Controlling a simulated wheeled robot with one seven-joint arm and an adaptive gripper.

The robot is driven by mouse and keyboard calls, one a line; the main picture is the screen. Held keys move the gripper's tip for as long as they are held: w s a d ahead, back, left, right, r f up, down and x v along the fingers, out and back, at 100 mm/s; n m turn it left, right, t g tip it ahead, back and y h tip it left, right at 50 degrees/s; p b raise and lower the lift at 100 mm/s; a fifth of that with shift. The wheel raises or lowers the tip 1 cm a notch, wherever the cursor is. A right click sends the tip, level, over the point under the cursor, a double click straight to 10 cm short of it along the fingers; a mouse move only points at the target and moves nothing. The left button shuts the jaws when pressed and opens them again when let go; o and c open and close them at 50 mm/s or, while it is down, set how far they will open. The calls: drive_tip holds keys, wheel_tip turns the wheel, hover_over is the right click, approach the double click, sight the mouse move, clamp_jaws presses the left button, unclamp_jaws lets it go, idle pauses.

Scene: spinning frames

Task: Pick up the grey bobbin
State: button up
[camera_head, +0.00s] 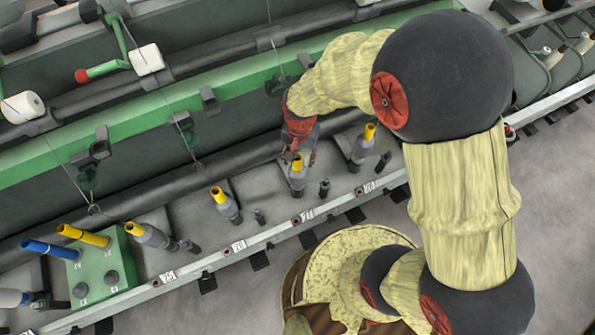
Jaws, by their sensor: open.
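Several grey bobbins with yellow tops stand in a row along the machine's ledge. My gripper (300,155) is open at the upper end of one grey bobbin (297,183), its fingers close to the yellow top. I cannot tell whether the fingers are around the top or just above it. Another grey bobbin (361,151) stands to the right, close to my gripper. A third grey bobbin (230,210) stands to the left, and one more (158,238) leans farther left.
A green block (97,267) at the lower left holds a blue tube (50,249) and a yellow tube (83,236). Short dark pegs (324,188) stand beside the bobbins. A dark roller bar (232,160) and a green rail (215,92) run behind the row.

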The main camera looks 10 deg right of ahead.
sight(297, 171)
drive_tip(key=f, duration=0.3)
drive_tip(key=f+b, duration=0.1)
drive_tip(key=f, duration=0.1)
drive_tip(key=shift+a, duration=0.25)
drive_tip(key=shift+s+r, duration=0.1)
drive_tip(key=shift+r, duration=0.05)
drive_tip(key=shift+c, duration=0.4)
clamp_jaws()
